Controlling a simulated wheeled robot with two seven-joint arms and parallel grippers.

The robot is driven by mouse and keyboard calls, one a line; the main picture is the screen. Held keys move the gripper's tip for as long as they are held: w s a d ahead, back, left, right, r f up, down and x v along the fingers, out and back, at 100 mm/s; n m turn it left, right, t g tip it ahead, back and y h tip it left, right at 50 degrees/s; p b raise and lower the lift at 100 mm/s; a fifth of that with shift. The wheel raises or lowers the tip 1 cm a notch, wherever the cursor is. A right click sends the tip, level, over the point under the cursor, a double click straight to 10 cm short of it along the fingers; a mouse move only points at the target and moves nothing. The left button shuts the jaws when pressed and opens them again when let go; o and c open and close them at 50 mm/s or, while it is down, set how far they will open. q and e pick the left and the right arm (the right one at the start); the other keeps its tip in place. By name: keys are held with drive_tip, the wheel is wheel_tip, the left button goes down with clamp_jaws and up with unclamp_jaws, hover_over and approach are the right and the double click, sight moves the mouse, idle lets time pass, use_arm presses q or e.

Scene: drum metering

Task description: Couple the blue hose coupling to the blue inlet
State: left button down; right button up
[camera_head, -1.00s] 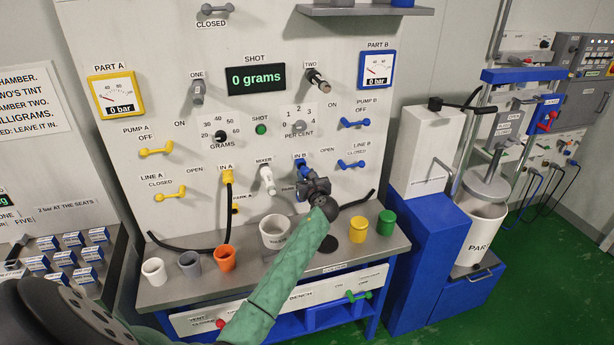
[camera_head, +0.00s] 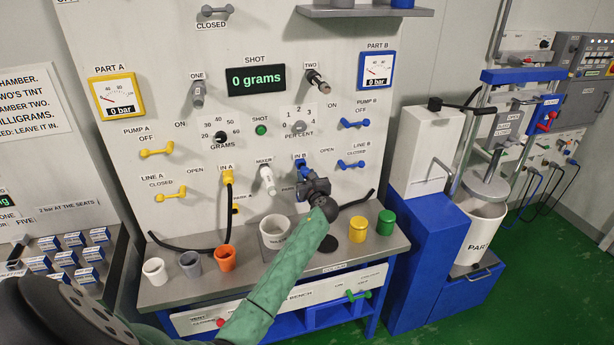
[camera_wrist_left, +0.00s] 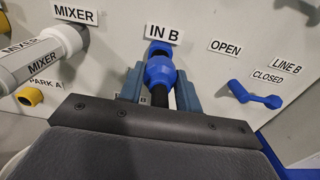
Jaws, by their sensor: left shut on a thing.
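My left gripper (camera_head: 305,180) is at the panel below the IN B label and is shut on the blue hose coupling. In the left wrist view the blue coupling (camera_wrist_left: 161,72) sits between the two fingers, with black hose below it. The blue inlet (camera_wrist_left: 160,48) is directly above the coupling, under the IN B label. The two look in line and touching; I cannot tell whether they are locked. In the head view the blue inlet (camera_head: 300,164) shows just above my gripper. My right gripper is not identifiable in view.
The white mixer nozzle (camera_head: 267,180) and the yellow IN A coupling (camera_head: 228,178) are to the left. The blue LINE B lever (camera_head: 351,165) is to the right. Cups, including a white one (camera_head: 275,230), stand on the bench (camera_head: 190,287) below. A black hose (camera_head: 358,201) lies along the panel.

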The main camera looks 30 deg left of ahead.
sight(304, 171)
use_arm(q)
drive_tip(key=shift+x, duration=1.6)
use_arm(e)
drive_tip(key=shift+r, duration=0.1)
use_arm(q)
drive_tip(key=c, duration=0.9)
unclamp_jaws()
drive_tip(key=shift+s+d+f, duration=0.1)
drive_tip(key=shift+f, duration=0.05)
use_arm(e)
drive_tip(key=s+d+f, duration=0.1)
drive_tip(key=s+f, duration=0.1)
drive_tip(key=s, duration=0.3)
use_arm(q)
drive_tip(key=b+v, duration=0.3)
drive_tip(key=v, duration=0.4)
drive_tip(key=shift+d, duration=0.2)
use_arm(e)
drive_tip(key=w+a, duration=0.1)
drive_tip(key=w, duration=0.7)
drive_tip(key=shift+a, duration=0.3)
use_arm(q)
drive_tip(key=shift+s, duration=0.15)
use_arm(e)
drive_tip(key=shift+r, duration=0.1)
